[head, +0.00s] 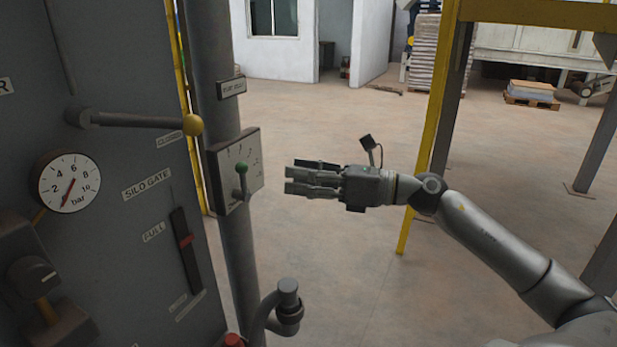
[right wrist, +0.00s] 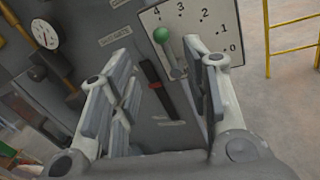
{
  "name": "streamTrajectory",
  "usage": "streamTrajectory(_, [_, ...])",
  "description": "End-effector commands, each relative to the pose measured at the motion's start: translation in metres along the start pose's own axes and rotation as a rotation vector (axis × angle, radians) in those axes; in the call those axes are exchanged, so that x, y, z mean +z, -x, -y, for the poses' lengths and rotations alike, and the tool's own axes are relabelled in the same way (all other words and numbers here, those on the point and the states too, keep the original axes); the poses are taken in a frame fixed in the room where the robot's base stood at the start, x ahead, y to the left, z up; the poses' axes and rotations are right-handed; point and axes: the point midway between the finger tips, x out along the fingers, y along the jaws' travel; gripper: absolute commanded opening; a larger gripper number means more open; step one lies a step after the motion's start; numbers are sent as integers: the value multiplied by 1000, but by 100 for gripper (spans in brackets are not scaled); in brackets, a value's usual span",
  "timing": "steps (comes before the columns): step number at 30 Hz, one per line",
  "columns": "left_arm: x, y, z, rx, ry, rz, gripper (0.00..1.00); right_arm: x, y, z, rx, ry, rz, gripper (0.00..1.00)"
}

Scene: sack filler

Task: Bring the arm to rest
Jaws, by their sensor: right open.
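My right gripper (head: 312,178) is stretched out to the left in the head view, with its arm coming in from the lower right. It is open and empty. Its fingertips are a little to the right of a small lever with a green knob (head: 241,168) and look apart from it. The lever sits on a pale dial plate (head: 252,160) fixed to a grey post. In the right wrist view the open fingers (right wrist: 160,85) frame the panel, and the green knob (right wrist: 161,34) shows above and between them, near the right finger. My left gripper is not in view.
A yellow post (head: 432,130) rises behind my right arm. The floor (head: 340,270) around is open.

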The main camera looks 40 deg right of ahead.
Motion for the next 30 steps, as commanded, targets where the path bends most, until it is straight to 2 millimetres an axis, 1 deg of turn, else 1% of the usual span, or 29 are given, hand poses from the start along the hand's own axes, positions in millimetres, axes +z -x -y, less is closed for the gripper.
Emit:
streamTrajectory(3, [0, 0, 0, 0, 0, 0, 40, 0, 7, 0, -1, 0, -1, 43])
streamTrajectory(6, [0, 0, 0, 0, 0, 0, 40, 0, 10, 0, -2, 1, -1, 43])
streamTrajectory(23, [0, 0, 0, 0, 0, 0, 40, -1, 10, 1, -3, -1, 0, 43])
streamTrajectory(26, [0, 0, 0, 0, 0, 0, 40, -6, 14, 14, -27, -57, 19, 43])
streamTrajectory(29, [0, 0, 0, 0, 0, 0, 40, -25, 25, 50, -98, -214, 74, 43])
streamTrajectory(30, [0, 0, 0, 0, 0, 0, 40, -38, 32, 70, -140, -302, 107, 43])
